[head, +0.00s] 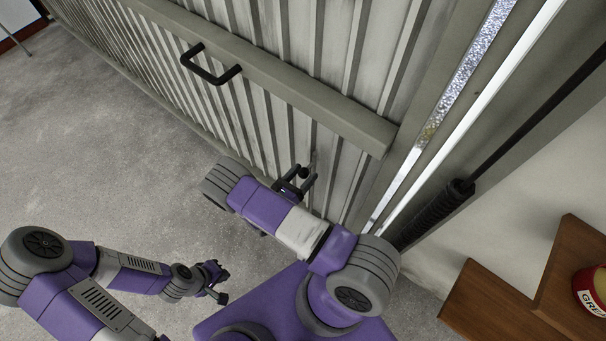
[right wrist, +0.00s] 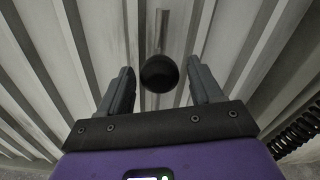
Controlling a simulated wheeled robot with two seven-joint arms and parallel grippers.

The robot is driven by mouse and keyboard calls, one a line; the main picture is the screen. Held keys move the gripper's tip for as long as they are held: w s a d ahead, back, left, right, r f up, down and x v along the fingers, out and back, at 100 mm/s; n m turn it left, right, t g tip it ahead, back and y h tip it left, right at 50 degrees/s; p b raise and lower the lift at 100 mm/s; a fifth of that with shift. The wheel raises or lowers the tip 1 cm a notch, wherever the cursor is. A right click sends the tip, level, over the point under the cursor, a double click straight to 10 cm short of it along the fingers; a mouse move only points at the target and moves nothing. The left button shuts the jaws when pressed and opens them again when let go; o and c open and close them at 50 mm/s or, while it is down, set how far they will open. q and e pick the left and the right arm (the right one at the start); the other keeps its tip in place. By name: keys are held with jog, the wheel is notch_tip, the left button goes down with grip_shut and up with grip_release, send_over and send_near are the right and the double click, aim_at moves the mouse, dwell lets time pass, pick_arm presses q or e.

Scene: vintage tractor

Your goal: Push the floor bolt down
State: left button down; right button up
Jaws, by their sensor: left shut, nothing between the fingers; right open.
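The floor bolt shows in the right wrist view as a thin grey rod with a round black knob (right wrist: 159,74), against the ribbed door. My right gripper (head: 302,179) is open, with one finger on each side of the knob. Gaps show between the knob and both fingers, so it is not gripped. In the head view the knob is a small dark shape (head: 304,172) at the fingers, and the bolt's lower end is hidden. My left gripper (head: 219,283) is shut and empty, low at the left and well away from the door.
The ribbed door (head: 290,45) has a grey cross rail (head: 300,95) and a black handle (head: 211,75). A bright gap runs along its right edge. A dark rod with a ribbed sleeve (head: 432,215) and a wooden step (head: 500,300) stand at right.

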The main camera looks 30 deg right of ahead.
jog(key=p+v, duration=0.1)
jog(key=v, duration=0.6)
jog(key=shift+a, duration=0.15)
jog(key=shift+s, duration=0.15)
jog(key=s+a+f+m+g+y+p, duration=0.2)
jog(key=s+m+g+y, duration=0.4)
jog(key=s, duration=0.3)
jog(key=s+a+f+m+g+y+p, duration=0.1)
jog(key=s+f+m+g+y+p, duration=0.1)
jog(key=s+m+g+y, duration=0.6)
jog(key=a+r+m+t+y+p, duration=0.2)
jog(key=a+r+m+t+y, duration=0.1)
jog(key=a+m+y, duration=0.4)
jog(key=w+r+m+t, duration=0.5)
jog(key=w+m+t, duration=0.1)
jog(key=shift+w+a+p, duration=0.2)
jog(key=shift+a+p, duration=0.15)
jog(key=shift+a, duration=0.1)
